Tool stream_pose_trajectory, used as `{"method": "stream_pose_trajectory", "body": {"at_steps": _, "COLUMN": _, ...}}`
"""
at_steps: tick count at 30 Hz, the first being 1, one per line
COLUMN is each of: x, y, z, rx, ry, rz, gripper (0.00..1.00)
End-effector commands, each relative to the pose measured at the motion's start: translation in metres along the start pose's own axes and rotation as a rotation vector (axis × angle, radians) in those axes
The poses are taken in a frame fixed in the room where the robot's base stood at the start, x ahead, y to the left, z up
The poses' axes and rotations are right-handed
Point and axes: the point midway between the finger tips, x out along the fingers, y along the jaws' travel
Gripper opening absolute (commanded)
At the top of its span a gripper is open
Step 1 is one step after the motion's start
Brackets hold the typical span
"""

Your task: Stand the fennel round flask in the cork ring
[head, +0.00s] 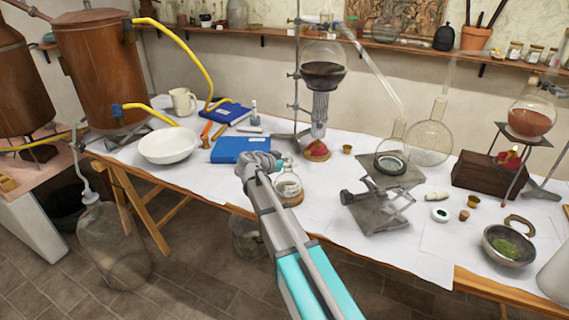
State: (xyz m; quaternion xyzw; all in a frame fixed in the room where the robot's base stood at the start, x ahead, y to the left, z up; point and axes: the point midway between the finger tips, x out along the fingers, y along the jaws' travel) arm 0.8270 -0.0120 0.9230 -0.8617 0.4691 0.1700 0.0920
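A small clear round flask (289,187) stands on the white-covered table, just right of my gripper. Its contents look pale or greyish, and I cannot read any label. A tan, cork-like ring (297,202) shows under its right side; the flask appears to rest in it, but my arm hides part of the base. My gripper (264,158) is beside the flask's neck, at its upper left. The fingers are small and overlap the background, so I cannot tell whether they are open or touch the neck. Another tan ring (519,222) lies at the right by the bowl.
A lab jack (383,205) with a flask stands right of my arm. A glass column on a stand (297,100) rises behind. A blue book (240,149) and white bowl (168,146) are left. A metal bowl of green herb (508,246) is at front right.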

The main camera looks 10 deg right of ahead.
Motion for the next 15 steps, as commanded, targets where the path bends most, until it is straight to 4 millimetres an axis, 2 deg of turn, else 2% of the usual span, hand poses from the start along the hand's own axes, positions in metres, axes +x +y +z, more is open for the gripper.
{"method": "stream_pose_trajectory", "body": {"at_steps": 1, "x": -0.0001, "y": 0.0001, "z": -0.0004, "rx": 0.000, "ry": 0.001, "rz": 0.000, "gripper": 0.51}}
{"method": "stream_pose_trajectory", "body": {"at_steps": 7, "x": -0.0001, "y": 0.0001, "z": -0.0003, "rx": 0.000, "ry": 0.000, "rz": 0.000, "gripper": 0.88}}
{"method": "stream_pose_trajectory", "body": {"at_steps": 15, "x": 0.0000, "y": 0.0001, "z": -0.0001, "rx": 0.000, "ry": 0.000, "rz": 0.000, "gripper": 0.88}}
